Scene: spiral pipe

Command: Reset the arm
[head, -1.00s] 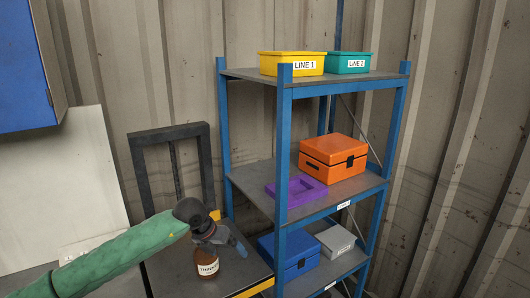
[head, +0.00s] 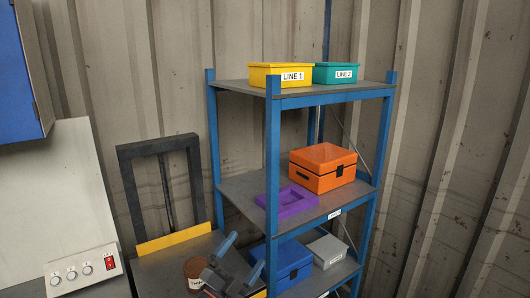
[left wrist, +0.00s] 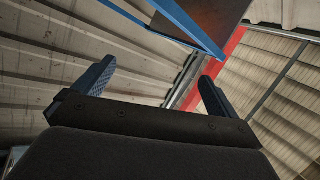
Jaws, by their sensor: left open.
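My left gripper (head: 241,258) is at the bottom of the head view, in front of the shelf rack's lower left side. Its two blue-grey fingers are spread and empty, pointing up. In the left wrist view the fingers (left wrist: 155,84) stand wide apart with nothing between them. The rest of my left arm is out of the head view. A brown bottle (head: 196,268) with a partly visible label stands on the dark bench just left of the gripper, its lower part cut off or hidden. My right gripper is not in view.
A blue shelf rack (head: 272,150) holds a yellow LINE 1 bin (head: 262,79), teal LINE 2 bin (head: 335,73), orange case (head: 321,170), purple tray (head: 289,202), blue box (head: 291,262) and grey box (head: 326,248). A dark frame (head: 128,190) and a switch panel (head: 85,270) are left.

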